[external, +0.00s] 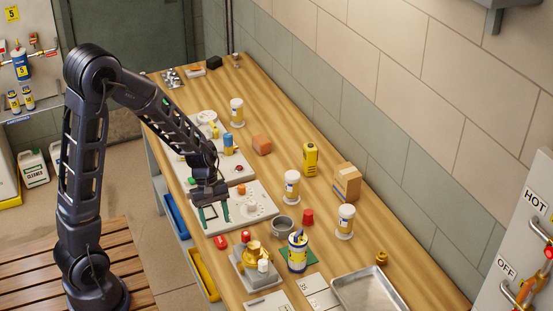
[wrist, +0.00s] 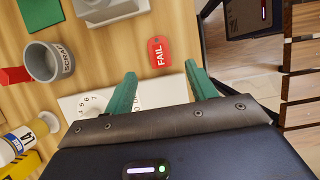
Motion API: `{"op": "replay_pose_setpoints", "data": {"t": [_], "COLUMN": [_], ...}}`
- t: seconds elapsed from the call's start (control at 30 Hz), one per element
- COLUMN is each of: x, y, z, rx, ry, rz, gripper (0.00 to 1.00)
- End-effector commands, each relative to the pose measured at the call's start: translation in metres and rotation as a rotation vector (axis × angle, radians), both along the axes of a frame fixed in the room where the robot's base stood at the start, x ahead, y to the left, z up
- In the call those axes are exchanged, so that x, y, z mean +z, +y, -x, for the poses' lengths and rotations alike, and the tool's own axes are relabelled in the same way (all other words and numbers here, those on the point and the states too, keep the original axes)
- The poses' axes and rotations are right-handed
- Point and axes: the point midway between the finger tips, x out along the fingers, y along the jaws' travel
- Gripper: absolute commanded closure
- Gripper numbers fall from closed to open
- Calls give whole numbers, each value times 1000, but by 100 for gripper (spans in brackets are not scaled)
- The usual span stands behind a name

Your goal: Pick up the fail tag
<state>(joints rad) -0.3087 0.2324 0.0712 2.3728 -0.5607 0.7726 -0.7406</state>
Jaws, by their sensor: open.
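The fail tag (wrist: 159,52) is a small red tag with white "FAIL" lettering. It lies flat on the wooden bench near its front edge. In the external view it is the red piece (external: 220,241) just below my gripper in the picture. My gripper (external: 214,214) has green fingers pointing down over the edge of a white dial panel. In the wrist view my gripper (wrist: 159,71) is open with nothing between its fingers. The tag lies just beyond the fingertips, roughly centred between them, not touching them.
A white dial panel (external: 258,208) lies under and beside my fingers. A grey scrap cup (wrist: 47,62) and a red piece (external: 307,216) stand to its right in the external view. A brass valve on a block (external: 253,258) sits near the tag. A yellow bin (external: 203,274) hangs below the bench edge.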

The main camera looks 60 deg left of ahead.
Motion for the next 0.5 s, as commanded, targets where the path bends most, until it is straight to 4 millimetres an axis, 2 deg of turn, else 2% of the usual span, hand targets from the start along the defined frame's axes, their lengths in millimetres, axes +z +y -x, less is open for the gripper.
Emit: {"op": "replay_pose_setpoints", "data": {"t": [0.27,0.5], "x": [-17,-46], "y": [-7,-19], "z": [0,0], "rx": [-1,-1], "ry": [2,2], "rz": [0,1], "gripper": [44,44]}}
